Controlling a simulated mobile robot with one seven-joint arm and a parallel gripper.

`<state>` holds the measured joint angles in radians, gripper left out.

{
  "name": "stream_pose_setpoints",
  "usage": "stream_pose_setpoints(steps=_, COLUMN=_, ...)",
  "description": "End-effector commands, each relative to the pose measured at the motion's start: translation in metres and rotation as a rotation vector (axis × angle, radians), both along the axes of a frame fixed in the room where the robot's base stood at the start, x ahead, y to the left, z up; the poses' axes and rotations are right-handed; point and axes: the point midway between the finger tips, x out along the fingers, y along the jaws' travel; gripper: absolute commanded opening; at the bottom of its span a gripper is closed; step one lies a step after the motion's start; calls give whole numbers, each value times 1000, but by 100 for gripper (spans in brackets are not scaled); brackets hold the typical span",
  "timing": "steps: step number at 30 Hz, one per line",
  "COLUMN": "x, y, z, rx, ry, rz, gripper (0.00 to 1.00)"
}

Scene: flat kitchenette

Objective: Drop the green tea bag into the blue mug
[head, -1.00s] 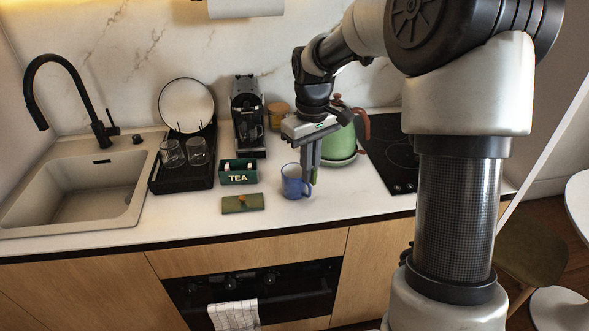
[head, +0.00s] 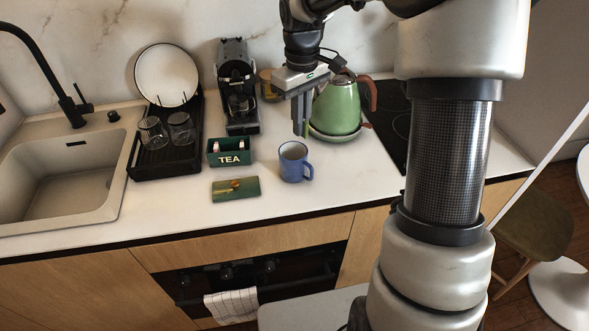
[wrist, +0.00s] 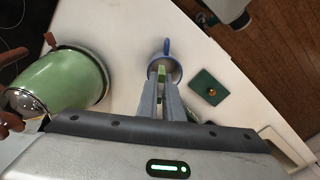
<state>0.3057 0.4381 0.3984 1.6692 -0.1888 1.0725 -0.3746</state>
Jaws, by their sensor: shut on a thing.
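The blue mug (head: 291,168) stands upright on the white counter, its handle towards the right. It also shows in the wrist view (wrist: 177,75), partly covered by my fingers. My gripper (head: 301,131) points down, its fingertips above the counter and near the mug's rim in the head view. In the wrist view my gripper (wrist: 161,82) is shut on the small green tea bag (wrist: 161,71), which overlaps the mug's opening from above. A narrow green edge of the bag shows at the fingertips in the head view. How high it hangs over the rim is hard to tell.
A green TEA box (head: 230,159) and a flat green piece with a small orange-brown knob (head: 222,190) lie left of the mug. The green kettle (head: 337,107) stands close behind my gripper. A black dish rack (head: 160,163) with glasses is further left.

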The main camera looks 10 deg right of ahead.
Motion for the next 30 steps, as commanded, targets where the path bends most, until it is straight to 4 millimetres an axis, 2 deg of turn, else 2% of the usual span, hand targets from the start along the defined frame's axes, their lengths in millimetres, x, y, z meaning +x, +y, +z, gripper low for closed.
stream_pose_setpoints(steps=1, x=0, y=0, z=-12, rx=0, ry=0, rz=0, gripper=0)
stream_pose_setpoints(steps=4, x=0, y=0, z=-19, rx=0, ry=0, rz=-1, gripper=0)
stream_pose_setpoints(steps=14, x=0, y=0, z=-21, rx=0, ry=0, rz=-1, gripper=0)
stream_pose_setpoints(steps=15, x=0, y=0, z=-21, rx=0, ry=0, rz=-1, gripper=11)
stream_pose_setpoints(steps=18, x=0, y=0, z=-21, rx=0, ry=0, rz=0, gripper=28)
stream_pose_setpoints(steps=26, x=0, y=0, z=-21, rx=0, ry=0, rz=0, gripper=28)
stream_pose_setpoints(steps=30, x=0, y=0, z=-13, rx=0, ry=-1, rz=-1, gripper=28)
